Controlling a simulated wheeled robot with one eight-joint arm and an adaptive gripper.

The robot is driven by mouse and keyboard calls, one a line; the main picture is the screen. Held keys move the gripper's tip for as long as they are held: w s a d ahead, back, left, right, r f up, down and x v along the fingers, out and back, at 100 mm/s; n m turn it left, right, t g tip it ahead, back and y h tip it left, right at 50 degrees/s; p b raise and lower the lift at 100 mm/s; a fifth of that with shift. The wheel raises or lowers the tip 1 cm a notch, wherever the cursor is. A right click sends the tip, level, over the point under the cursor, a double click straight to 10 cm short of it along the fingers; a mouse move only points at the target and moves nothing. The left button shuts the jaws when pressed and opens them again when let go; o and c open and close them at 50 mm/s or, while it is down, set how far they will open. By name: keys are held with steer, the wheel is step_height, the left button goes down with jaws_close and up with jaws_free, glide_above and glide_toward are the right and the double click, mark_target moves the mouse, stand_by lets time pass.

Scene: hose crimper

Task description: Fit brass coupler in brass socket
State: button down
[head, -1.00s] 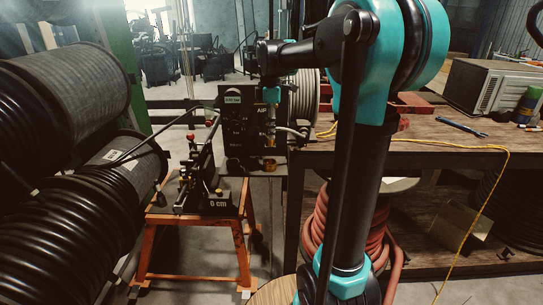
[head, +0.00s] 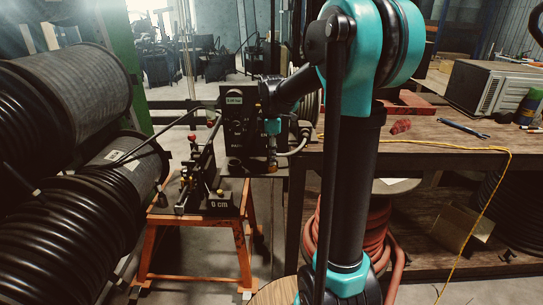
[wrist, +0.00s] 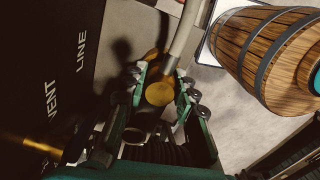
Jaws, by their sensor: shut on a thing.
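My gripper (head: 272,150) hangs in front of the black machine. In the wrist view its two green fingers (wrist: 162,96) are closed around the round brass coupler (wrist: 160,93). A pale grey hose (wrist: 186,35) runs up beside the coupler in that view. In the head view, brass shows just below the fingertips, where the brass socket (head: 272,167) stands at the machine's right side. Coupler and socket nearly merge there, and I cannot tell whether the coupler is seated or only above it. Some brass also shows behind the fingers in the wrist view.
The black machine (head: 236,125) stands close left of my gripper. A small crimper (head: 205,180) with a "0 cm" label sits on an orange stand (head: 195,226). Hose reels (head: 70,95) fill the left. The wooden workbench (head: 400,150) is at the right.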

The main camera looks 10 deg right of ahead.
steer(key=shift+f, duration=0.1)
steer(key=c, duration=1.2)
jaws_free()
step_height(320, 180, up, 12)
steer(key=s+d+f+m+t, duration=0.2)
steer(key=s+f+m, duration=0.6)
steer(key=s+f, duration=0.3)
steer(key=s+d+f+m+t, duration=0.2)
steer(key=s+f+m, duration=0.7)
steer(key=s+f, duration=0.3)
steer(key=shift+f+m, duration=0.3)
steer(key=shift+f, duration=0.65)
